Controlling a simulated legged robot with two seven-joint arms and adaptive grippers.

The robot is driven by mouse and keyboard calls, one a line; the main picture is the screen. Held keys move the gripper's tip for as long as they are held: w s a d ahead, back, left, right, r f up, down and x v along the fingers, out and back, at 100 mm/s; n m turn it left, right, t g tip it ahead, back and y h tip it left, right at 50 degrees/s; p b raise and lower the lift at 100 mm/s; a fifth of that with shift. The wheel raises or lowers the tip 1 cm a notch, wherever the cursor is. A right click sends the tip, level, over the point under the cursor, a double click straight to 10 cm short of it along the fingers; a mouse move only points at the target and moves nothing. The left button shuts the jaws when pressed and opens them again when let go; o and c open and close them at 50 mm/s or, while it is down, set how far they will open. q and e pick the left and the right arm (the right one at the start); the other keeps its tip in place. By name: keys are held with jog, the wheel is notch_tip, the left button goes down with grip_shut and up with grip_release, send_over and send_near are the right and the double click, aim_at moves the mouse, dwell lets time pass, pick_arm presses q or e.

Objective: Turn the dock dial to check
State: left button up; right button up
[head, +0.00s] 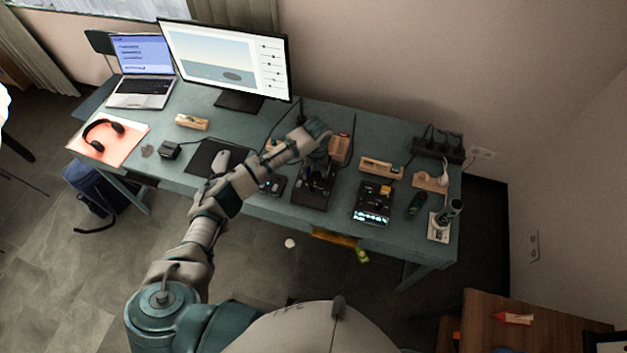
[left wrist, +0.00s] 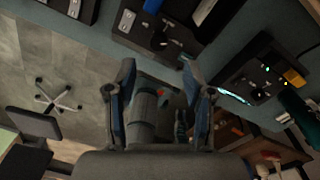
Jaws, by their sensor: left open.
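A dark box with a round black dial (left wrist: 160,38) lies just beyond my left fingertips in the left wrist view. In the head view, this dark box (head: 305,200) sits on the desk and my arm partly covers it. I cannot tell for sure whether it is the dock. My left gripper (head: 315,180) hangs over it, fingers pointing down. In the left wrist view its two fingers (left wrist: 158,74) are apart, with nothing held between them. The dial appears apart from the fingertips. My right gripper is not in view.
A black box with a lit panel and yellow button (head: 372,203) stands to the right; it also shows in the left wrist view (left wrist: 258,82). Wooden trays (head: 382,168), a power strip (head: 438,145) and a dark cylinder (head: 417,204) are nearby. The monitor (head: 228,58) stands behind left.

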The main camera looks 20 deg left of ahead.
pick_arm(q)
notch_tip(320, 180, up, 4)
jog(key=shift+r, duration=0.1)
dwell(0.5)
